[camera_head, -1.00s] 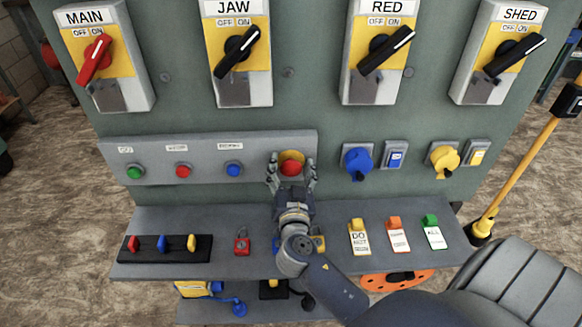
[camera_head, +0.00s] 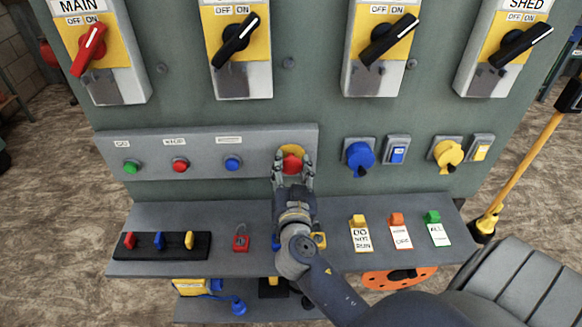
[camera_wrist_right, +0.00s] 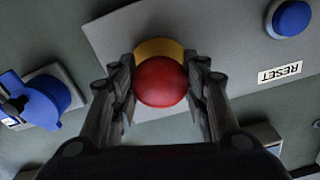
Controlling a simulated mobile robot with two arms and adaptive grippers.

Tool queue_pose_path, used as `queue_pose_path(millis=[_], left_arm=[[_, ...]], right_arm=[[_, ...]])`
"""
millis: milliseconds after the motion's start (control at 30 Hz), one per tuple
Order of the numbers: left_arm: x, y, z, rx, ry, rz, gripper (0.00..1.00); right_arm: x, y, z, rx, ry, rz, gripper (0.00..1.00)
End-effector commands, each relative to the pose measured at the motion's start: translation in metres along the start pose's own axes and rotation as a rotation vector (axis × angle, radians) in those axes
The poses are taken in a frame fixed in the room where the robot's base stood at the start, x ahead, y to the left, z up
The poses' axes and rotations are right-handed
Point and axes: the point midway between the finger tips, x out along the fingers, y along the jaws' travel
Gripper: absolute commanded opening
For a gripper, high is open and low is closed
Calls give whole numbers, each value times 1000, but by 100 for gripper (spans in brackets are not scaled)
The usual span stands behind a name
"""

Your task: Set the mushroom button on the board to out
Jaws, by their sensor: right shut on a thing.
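The mushroom button (camera_head: 292,164) is a red dome on a yellow round base, at the right end of the grey button strip on the board (camera_head: 330,108). My right gripper (camera_head: 292,163) has a finger on each side of the red dome and is shut on it. The right wrist view shows the red dome (camera_wrist_right: 160,81) between the fingertips, with the yellow base (camera_wrist_right: 158,48) partly showing behind it. How far out the dome stands is hard to tell. My left gripper is not in view.
Green, red and blue buttons (camera_head: 233,163) sit left on the strip. A blue rotary knob (camera_head: 359,158) and a yellow one (camera_head: 447,154) are to the right. Below, the shelf (camera_head: 220,222) holds padlocks and tags. Large switches (camera_head: 236,45) line the top.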

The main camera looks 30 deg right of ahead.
Motion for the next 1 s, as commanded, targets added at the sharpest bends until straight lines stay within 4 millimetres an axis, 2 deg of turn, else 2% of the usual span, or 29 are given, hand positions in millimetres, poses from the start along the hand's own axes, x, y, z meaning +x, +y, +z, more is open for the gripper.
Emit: queue_pose_path(millis=[33,67,133,567,667,1000], left_arm=[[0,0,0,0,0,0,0],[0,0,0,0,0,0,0],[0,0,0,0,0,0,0],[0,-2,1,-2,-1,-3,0],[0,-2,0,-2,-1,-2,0],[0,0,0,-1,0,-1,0]], right_arm=[[-1,0,2,-1,-5,1,0],[-1,0,2,-1,-5,1,46],[-1,0,2,-1,-5,1,62],[-6,0,2,-1,-5,0,64],[-19,0,2,1,-6,1,64],[-88,1,3,0,-9,2,64]])
